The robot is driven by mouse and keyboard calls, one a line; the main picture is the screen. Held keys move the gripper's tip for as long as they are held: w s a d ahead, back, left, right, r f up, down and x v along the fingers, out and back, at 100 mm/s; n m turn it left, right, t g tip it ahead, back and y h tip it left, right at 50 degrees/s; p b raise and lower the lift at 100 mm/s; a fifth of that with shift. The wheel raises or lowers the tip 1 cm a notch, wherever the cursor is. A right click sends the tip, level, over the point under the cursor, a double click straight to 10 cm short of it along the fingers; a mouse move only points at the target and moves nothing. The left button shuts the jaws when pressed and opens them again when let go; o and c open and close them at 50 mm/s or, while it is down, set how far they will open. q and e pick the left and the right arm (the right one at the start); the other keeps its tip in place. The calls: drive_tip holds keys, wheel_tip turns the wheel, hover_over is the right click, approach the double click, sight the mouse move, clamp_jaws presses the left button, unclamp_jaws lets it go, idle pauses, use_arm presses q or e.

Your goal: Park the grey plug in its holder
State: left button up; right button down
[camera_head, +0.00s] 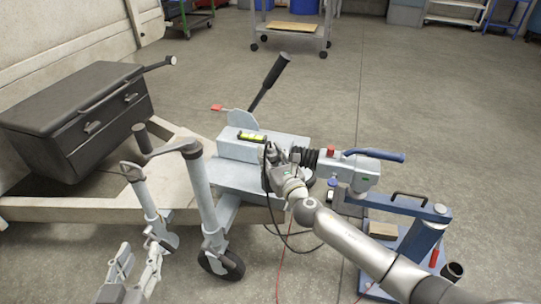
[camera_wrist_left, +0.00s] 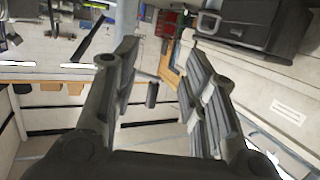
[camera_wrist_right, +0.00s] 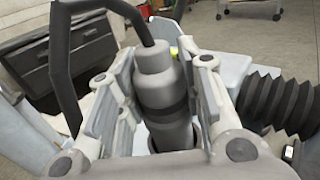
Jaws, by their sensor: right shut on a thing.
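The grey plug (camera_wrist_right: 158,88) is a stepped cylinder with a dark band and a black cable coming from its top. My right gripper (camera_wrist_right: 154,78) is shut on it, with one finger on each side. In the head view my right gripper (camera_head: 272,166) is at the front of the grey coupling block, and the plug there is mostly hidden. A pale round rim (camera_wrist_right: 172,130) shows around the plug's lower end. I cannot tell whether it is the holder or whether the plug is seated in it. My left gripper (camera_wrist_left: 152,75) is open and empty; it also shows at lower left in the head view (camera_head: 138,258).
The trailer drawbar carries a black toolbox (camera_head: 75,120), a jockey wheel (camera_head: 221,264) and an upright lever (camera_head: 268,84). A black bellows (camera_wrist_right: 270,102) and a blue-handled coupling (camera_head: 345,170) sit right of the plug. A blue cart (camera_head: 425,235) stands at right. Cables hang below.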

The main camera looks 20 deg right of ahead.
drive_tip(key=shift+f+b, duration=0.45)
drive_tip(key=shift+f, duration=0.3)
drive_tip(key=c, duration=0.9)
unclamp_jaws()
use_arm(q)
wheel_tip(320, 180, up, 6)
drive_tip(key=d+t+h, duration=0.1)
drive_tip(key=t, duration=0.2)
drive_tip(key=shift+w+t, duration=0.3)
drive_tip(key=shift+w, duration=0.15)
drive_tip(key=shift+d, duration=0.1)
use_arm(e)
drive_tip(key=shift+s, duration=0.1)
drive_tip(key=shift+s, duration=0.3)
drive_tip(key=s, duration=0.3)
drive_tip(key=s+d, duration=0.1)
drive_tip(key=s, duration=0.7)
drive_tip(key=shift+s+d, duration=0.1)
drive_tip(key=shift+d, duration=0.05)
use_arm(q)
drive_tip(key=shift+r, duration=0.1)
